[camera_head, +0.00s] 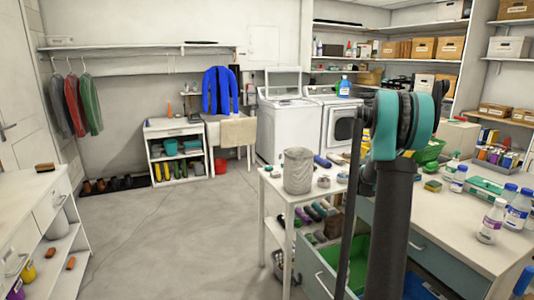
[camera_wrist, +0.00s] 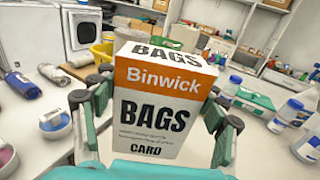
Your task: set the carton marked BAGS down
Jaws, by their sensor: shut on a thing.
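The carton marked BAGS (camera_wrist: 152,122) is white with an orange band reading Binwick, and BAGS shows again on its top face. It fills the middle of the wrist view, its printed front towards the camera. My gripper (camera_wrist: 160,105) is shut on the carton, with one dark and teal finger on each side. In the head view my arm blocks much of the right side, and I cannot clearly make out the carton or the fingers there.
A white worktop (camera_head: 452,230) at the right bears white bottles (camera_head: 491,222) and a teal case (camera_head: 478,190). A grey canister (camera_head: 297,170) stands on the lighter table to the left. A drawer with a green bin (camera_head: 350,262) is open below.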

